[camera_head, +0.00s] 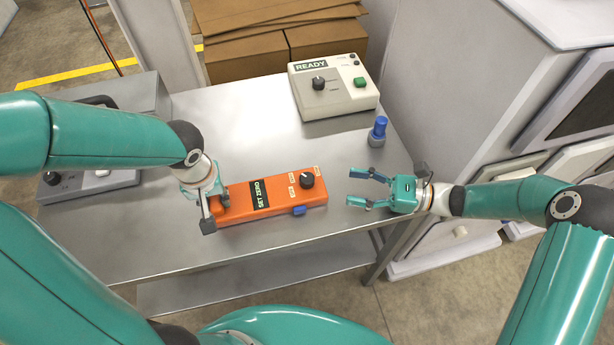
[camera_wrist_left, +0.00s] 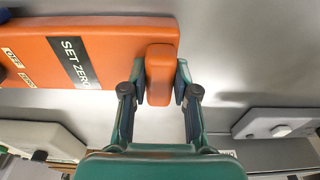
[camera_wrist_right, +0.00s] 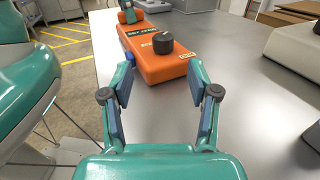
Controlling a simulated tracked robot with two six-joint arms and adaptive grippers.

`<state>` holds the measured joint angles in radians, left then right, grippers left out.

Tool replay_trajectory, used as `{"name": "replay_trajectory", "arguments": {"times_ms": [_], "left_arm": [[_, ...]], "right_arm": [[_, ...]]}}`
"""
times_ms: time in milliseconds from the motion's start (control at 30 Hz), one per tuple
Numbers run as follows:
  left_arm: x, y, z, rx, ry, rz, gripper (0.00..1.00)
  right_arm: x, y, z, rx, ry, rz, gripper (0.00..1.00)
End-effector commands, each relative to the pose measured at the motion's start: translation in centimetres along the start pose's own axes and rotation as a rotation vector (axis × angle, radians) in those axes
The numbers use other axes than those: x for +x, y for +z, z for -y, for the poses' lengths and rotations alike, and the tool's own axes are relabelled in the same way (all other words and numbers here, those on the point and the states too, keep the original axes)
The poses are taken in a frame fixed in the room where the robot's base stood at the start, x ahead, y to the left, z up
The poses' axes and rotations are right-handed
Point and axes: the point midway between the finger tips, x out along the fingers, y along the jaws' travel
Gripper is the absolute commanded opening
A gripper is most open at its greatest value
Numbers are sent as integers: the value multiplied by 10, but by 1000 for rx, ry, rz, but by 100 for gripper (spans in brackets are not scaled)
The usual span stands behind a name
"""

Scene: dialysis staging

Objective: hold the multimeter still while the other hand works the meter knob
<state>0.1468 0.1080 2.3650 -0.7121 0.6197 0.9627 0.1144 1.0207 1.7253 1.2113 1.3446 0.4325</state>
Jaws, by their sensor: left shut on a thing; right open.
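The orange multimeter (camera_head: 275,200) lies flat on the steel table, with a "SET ZERO" label and a black meter knob (camera_head: 306,180) near its right end. My left gripper (camera_head: 213,211) is shut on the orange grip block (camera_wrist_left: 160,74) at the multimeter's left end; the left wrist view shows a finger on each side of it. My right gripper (camera_head: 368,188) is open and empty, to the right of the multimeter and apart from it. In the right wrist view the knob (camera_wrist_right: 163,43) is ahead, beyond the open fingers (camera_wrist_right: 162,92).
The steel table (camera_head: 330,150) has free room behind the multimeter. A beige "READY" box (camera_head: 335,98) with knob and green button stands at the back. A grey device (camera_head: 120,181) is at left.

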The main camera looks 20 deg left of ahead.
Motion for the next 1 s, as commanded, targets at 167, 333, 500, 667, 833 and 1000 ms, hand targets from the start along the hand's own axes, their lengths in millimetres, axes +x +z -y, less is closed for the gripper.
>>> {"name": "replay_trajectory", "arguments": {"times_ms": [167,333,500,667,833,1000], "left_arm": [[3,3,1,1,-3,9,0],[3,3,0,1,-3,8,0],[3,3,0,1,-3,8,0],[3,3,0,1,-3,8,0],[3,3,0,1,-3,8,0],[3,3,1,1,-3,8,0]], "right_arm": [[1,-4,2,8,-17,1,60],[27,-4,1,9,-14,-1,60],[60,-4,2,8,-13,-1,60],[87,-4,2,6,-14,-2,60],[106,-4,3,6,-15,-1,60],[112,-4,4,6,-17,-1,60]]}}
